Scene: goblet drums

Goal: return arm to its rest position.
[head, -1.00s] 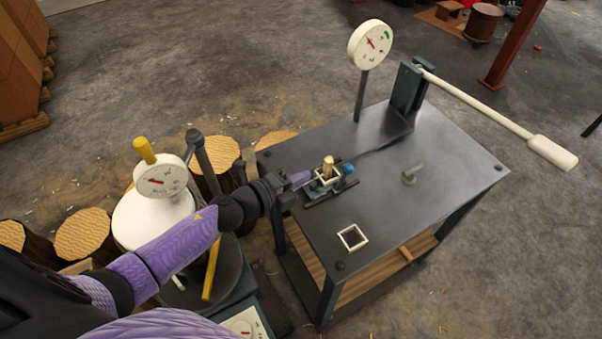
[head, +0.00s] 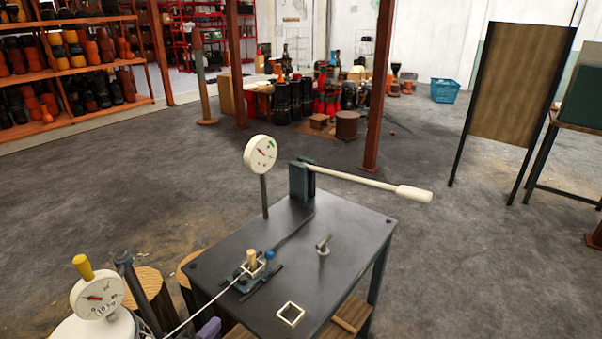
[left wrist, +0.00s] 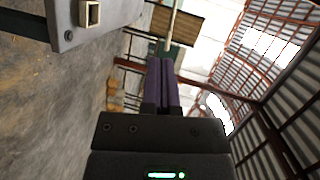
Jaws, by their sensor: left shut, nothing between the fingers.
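My left gripper (left wrist: 161,84) shows in the left wrist view with its two purple fingers pressed together and nothing between them. In the head view only a small purple piece of it (head: 208,328) shows at the bottom edge, beside the near left side of the dark table (head: 345,232). It is apart from the things on the tabletop. The rest of my left arm is out of the head view. My right gripper is in neither view.
On the table are a white dial gauge (head: 261,154), a long white-handled lever (head: 365,181), a clamp with a wooden peg (head: 252,261) and a square frame (head: 290,314). A yellow-knobbed gauge (head: 97,294) stands left, near log stumps (head: 148,292). Open floor lies beyond the table.

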